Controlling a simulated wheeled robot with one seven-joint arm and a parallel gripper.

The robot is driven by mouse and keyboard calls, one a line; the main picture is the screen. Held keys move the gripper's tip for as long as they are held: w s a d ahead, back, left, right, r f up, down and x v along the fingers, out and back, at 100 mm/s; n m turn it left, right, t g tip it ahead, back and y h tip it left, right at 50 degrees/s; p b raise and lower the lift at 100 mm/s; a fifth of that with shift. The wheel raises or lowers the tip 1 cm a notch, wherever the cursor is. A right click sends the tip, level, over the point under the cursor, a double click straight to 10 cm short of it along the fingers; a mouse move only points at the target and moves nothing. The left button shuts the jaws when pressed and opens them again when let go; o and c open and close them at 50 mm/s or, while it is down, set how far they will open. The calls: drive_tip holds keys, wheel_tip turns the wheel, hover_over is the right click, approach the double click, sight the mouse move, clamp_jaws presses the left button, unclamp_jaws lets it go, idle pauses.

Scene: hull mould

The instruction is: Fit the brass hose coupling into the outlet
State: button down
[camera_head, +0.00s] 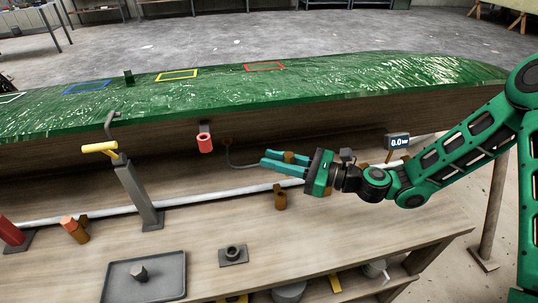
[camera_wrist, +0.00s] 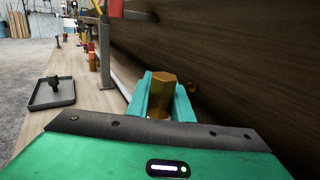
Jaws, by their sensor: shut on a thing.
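The brass hose coupling (camera_wrist: 160,95) is a hexagonal, gold-brown piece between my gripper's two green fingers. It also shows in the head view (camera_head: 289,157). My gripper (camera_head: 284,164) is shut on it, just in front of the wooden side below the green hull, above the bench and not far from the wall. A small brown round fitting (camera_head: 228,141) sits on that wall, left of the gripper, with a thin grey line running from near it towards the fingers. It may be the outlet, but I cannot tell for certain. The coupling's lower part is hidden by the gripper.
A brown holder (camera_head: 280,200) stands on the bench below the gripper.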

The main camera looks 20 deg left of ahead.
drive_tip(key=shift+s+a+n+g, duration=0.3)
drive_tip(key=shift+s+a+g, duration=0.2)
drive_tip(key=shift+a, duration=0.15)
drive_tip(key=shift+f, duration=2.9)
drive_tip(key=shift+s, duration=0.1)
drive_tip(key=shift+f, duration=1.8)
drive_tip(key=c, duration=1.5)
unclamp_jaws()
drive_tip(key=shift+d, duration=0.1)
